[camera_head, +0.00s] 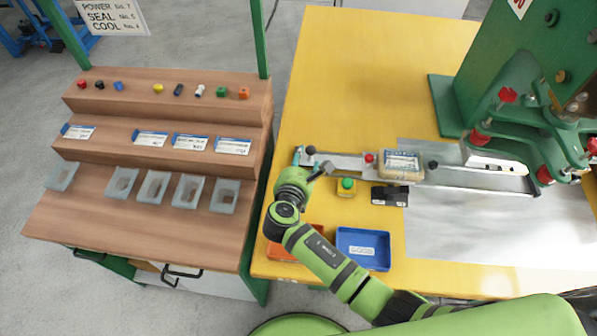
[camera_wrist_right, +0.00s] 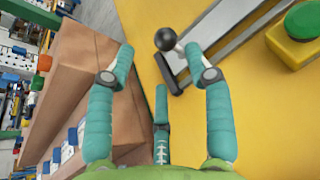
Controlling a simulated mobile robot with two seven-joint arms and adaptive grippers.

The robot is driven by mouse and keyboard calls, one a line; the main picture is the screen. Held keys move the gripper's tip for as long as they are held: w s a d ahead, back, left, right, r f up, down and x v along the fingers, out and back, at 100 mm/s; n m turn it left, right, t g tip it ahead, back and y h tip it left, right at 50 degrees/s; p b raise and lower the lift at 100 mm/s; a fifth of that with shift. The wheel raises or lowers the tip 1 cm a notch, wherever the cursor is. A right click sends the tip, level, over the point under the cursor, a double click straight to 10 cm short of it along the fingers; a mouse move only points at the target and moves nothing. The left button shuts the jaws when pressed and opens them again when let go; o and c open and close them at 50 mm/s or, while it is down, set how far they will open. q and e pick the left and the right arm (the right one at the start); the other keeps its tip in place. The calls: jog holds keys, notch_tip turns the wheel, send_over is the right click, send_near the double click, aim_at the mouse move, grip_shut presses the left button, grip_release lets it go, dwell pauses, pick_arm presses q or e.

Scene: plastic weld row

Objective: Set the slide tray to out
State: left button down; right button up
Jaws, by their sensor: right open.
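The slide tray's metal rail (camera_head: 340,164) runs across the yellow table from the left edge toward the green press. A black ball knob (camera_head: 311,150) sits at its left end, and it also shows in the right wrist view (camera_wrist_right: 166,39). My right gripper (camera_head: 306,162) is open around the left end of the rail. In the wrist view the gripper (camera_wrist_right: 160,56) has its teal fingers spread, with the knob close to the right fingertip. I cannot tell whether they touch. A labelled beige block (camera_head: 402,163) sits midway along the rail. My left gripper is not in view.
The green press (camera_head: 530,70) stands at the right. A green button on a yellow box (camera_head: 346,187), a black device (camera_head: 390,195), a blue bin (camera_head: 363,248) and an orange bin (camera_head: 283,252) lie in front of the rail. A stepped wooden bench (camera_head: 120,215) stands left.

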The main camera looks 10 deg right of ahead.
jog(key=v, duration=0.6)
dwell(0.4)
